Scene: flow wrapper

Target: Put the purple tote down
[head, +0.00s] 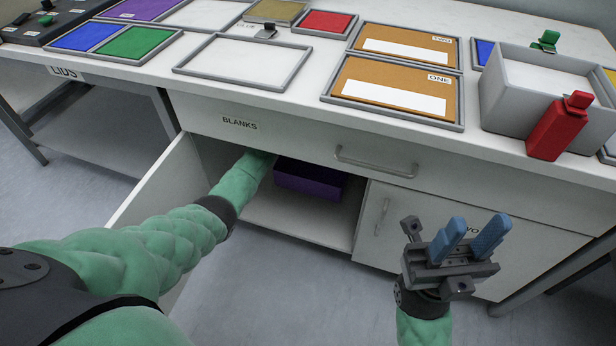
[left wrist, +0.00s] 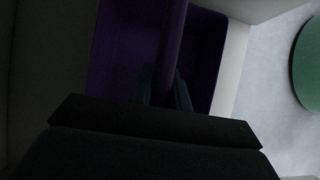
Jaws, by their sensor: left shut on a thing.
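The purple tote (head: 308,182) is inside the open cabinet under the counter, close to or on its floor; I cannot tell whether it touches. In the dark left wrist view the tote (left wrist: 125,50) shows two hollows with a divider between them. My left arm reaches into the cabinet, and the left gripper is hidden in the head view. In the left wrist view its fingers (left wrist: 165,95) are shut on the divider. My right gripper (head: 475,237) is in front of the counter with its two blue fingers apart, empty.
The cabinet's left door (head: 155,190) stands open; the right door (head: 390,225) is closed. A drawer (head: 375,165) above is shut. The countertop (head: 300,85) holds colored panels, a grey bin (head: 510,120) and a red bottle-like object (head: 558,128). Cabinet floor (head: 290,225) is bare in front of the tote.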

